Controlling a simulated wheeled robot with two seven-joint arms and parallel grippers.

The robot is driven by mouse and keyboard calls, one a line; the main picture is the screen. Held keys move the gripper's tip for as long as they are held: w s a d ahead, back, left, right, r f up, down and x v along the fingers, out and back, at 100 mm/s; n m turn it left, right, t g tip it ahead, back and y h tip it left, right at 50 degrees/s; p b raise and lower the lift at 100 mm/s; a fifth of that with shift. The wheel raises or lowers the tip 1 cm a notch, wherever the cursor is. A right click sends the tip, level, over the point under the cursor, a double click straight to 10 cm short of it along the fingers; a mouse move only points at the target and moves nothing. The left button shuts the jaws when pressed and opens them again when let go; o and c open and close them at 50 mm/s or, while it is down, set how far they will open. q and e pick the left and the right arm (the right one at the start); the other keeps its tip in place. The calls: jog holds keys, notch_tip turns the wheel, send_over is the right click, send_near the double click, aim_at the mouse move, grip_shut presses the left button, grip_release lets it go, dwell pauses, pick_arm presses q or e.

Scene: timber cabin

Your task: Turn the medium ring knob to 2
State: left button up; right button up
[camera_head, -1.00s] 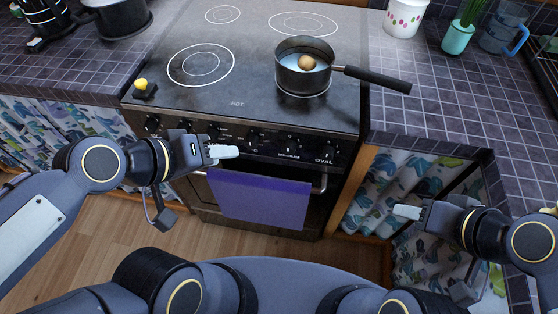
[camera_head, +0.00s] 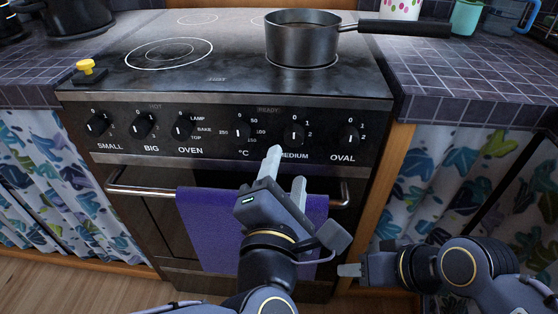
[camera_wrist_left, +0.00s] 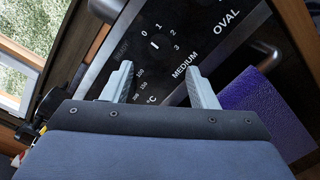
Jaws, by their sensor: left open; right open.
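The medium ring knob (camera_head: 294,133) is a dark round knob with a white mark, above the label MEDIUM on the stove's front panel. The mark looks upright, near 0. In the left wrist view the knob (camera_wrist_left: 157,45) shows beyond the fingertips, with numbers around it. My left gripper (camera_head: 286,167) is open and empty, just below and in front of this knob; its fingers (camera_wrist_left: 160,68) are spread and seem apart from the knob. My right gripper (camera_head: 350,270) is low at the right, away from the panel, open and empty.
The oval knob (camera_head: 349,135) is right of the medium one and the °C knob (camera_head: 241,132) left. A purple towel (camera_head: 205,230) hangs on the oven handle (camera_head: 140,192) below. A pot (camera_head: 300,45) stands on the stove, its handle reaching right.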

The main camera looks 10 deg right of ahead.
aim_at(293, 140)
pick_arm(q)
jog(key=b+x, duration=0.2)
jog(key=x, duration=0.5)
jog(key=shift+w, duration=0.25)
jog(key=shift+r, duration=0.1)
jog(key=c, duration=1)
